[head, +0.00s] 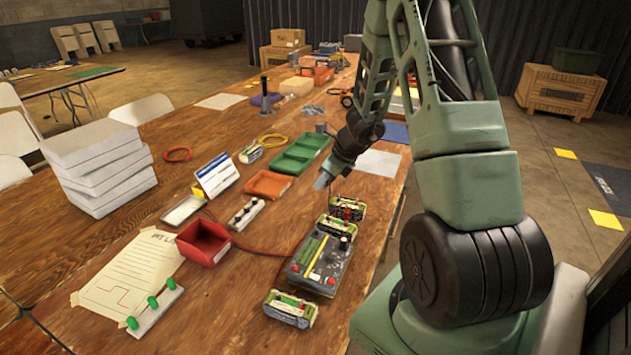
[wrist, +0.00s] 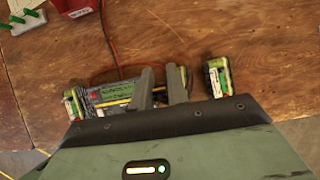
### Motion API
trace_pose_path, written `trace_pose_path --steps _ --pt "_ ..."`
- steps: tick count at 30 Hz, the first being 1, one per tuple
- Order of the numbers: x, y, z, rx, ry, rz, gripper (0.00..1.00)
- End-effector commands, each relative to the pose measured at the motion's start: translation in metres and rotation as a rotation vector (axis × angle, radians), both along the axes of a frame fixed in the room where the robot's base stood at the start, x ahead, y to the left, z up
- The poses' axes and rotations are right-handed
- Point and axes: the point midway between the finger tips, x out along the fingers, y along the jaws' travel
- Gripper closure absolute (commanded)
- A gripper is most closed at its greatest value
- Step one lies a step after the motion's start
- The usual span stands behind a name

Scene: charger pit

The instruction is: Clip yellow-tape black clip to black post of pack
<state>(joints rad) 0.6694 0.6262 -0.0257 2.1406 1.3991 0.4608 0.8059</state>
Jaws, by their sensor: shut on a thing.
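My gripper (head: 322,182) hangs above the table, behind and above the grey charger (head: 303,272). In the wrist view its two grey fingers (wrist: 162,86) are close together with a narrow gap. In the wrist view one pack (wrist: 217,78) is right of the fingers. I cannot tell which post is black.
A red lead (head: 262,250) crosses the table. A red bin (head: 203,243), an orange tray (head: 268,185) and green trays (head: 300,152) stand left of and beyond the charger. A paper sheet (head: 130,272) lies at left. The wood between bin and charger is mostly clear.

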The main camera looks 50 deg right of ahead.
Motion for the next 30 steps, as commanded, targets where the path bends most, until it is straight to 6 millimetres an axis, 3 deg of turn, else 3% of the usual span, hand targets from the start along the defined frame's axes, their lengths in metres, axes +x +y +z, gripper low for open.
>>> trace_pose_path --steps 4,5,6,15,30 --pt "0.007 -0.022 0.004 0.001 0.000 0.000 0.97" --pt "0.007 -0.023 -0.003 0.002 0.001 0.000 0.97" --pt "0.006 -0.021 -0.012 0.002 0.001 0.001 0.97" --pt "0.007 -0.021 -0.034 0.001 -0.001 0.000 0.97" --pt "0.006 -0.021 -0.036 0.000 0.000 0.001 0.97"
